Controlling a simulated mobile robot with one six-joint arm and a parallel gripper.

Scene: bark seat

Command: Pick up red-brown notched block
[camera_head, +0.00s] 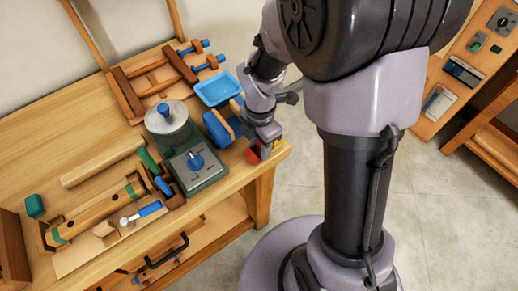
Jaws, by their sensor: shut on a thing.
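A small red-brown block (252,156) is at the right front corner of the wooden workbench, right under my gripper (261,151). My gripper points down and is shut on the block. The gripper's fingers hide much of the block, so its notch cannot be made out. I cannot tell whether the block still touches the bench top.
A green scale-like device (197,167) with a round metal pan stands left of my gripper. A blue clamp-like tool (217,129) and a blue tray (218,90) are close behind. A wooden frame with blue handles (155,84) lies further back. The bench edge is close.

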